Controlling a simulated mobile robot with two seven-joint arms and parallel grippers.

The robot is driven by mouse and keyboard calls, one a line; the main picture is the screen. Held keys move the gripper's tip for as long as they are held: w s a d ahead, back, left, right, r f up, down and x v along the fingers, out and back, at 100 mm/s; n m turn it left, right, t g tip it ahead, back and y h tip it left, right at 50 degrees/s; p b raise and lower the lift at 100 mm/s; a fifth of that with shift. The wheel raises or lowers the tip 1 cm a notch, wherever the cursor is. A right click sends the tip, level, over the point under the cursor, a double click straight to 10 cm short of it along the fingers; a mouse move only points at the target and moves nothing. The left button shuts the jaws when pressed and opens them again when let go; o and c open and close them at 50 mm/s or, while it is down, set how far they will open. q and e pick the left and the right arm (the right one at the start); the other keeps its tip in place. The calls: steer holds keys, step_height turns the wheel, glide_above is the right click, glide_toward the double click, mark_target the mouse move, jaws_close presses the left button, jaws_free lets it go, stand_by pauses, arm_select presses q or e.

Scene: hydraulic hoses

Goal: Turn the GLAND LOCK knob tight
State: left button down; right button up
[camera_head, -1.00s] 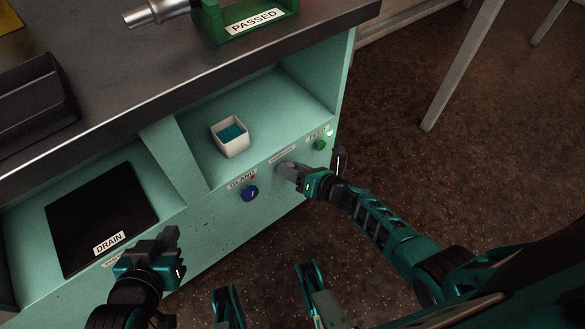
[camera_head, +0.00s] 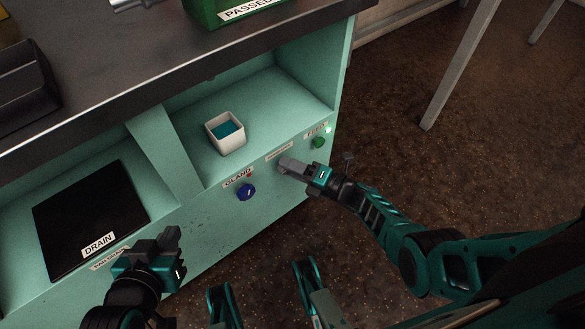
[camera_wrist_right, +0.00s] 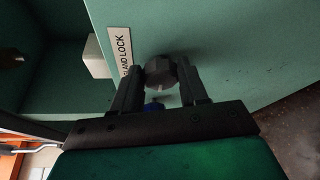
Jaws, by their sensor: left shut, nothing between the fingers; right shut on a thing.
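The GLAND LOCK knob (camera_wrist_right: 160,72) is a dark grey, faceted knob on the green cabinet front. In the right wrist view it sits between my right gripper's fingers, beside the partly hidden GLAND LOCK label (camera_wrist_right: 120,52). My right gripper (camera_head: 287,165) is shut on it; in the head view the fingers hide the knob. The small label (camera_head: 279,150) above it is too small to read there. My left gripper (camera_head: 168,240) is shut and empty, in front of the cabinet near the DRAIN compartment.
A blue knob (camera_head: 246,191) under a GLAND label is left of my right gripper. A green button (camera_head: 318,142) is to its right. A white box (camera_head: 226,134) with teal contents stands on the shelf. A black DRAIN panel (camera_head: 85,215) lies left.

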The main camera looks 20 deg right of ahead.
arm_select(q)
steer(key=shift+w+r, duration=0.1)
steer(key=shift+r, duration=0.1)
arm_select(e)
steer(key=shift+f, duration=0.1)
steer(key=o, duration=0.7)
arm_select(q)
steer(key=shift+f, duration=0.25)
arm_select(e)
steer(key=o, duration=0.4)
steer(key=shift+c, duration=0.2)
arm_select(q)
steer(key=r+p, duration=0.1)
steer(key=p, duration=0.1)
steer(key=a+p, duration=0.1)
steer(key=shift+s+a+r+p, duration=0.1)
steer(key=shift+s+r+p, duration=0.15)
steer(key=shift+r+p, duration=0.15)
arm_select(e)
steer(key=v, duration=1.3)
steer(key=shift+f, duration=0.1)
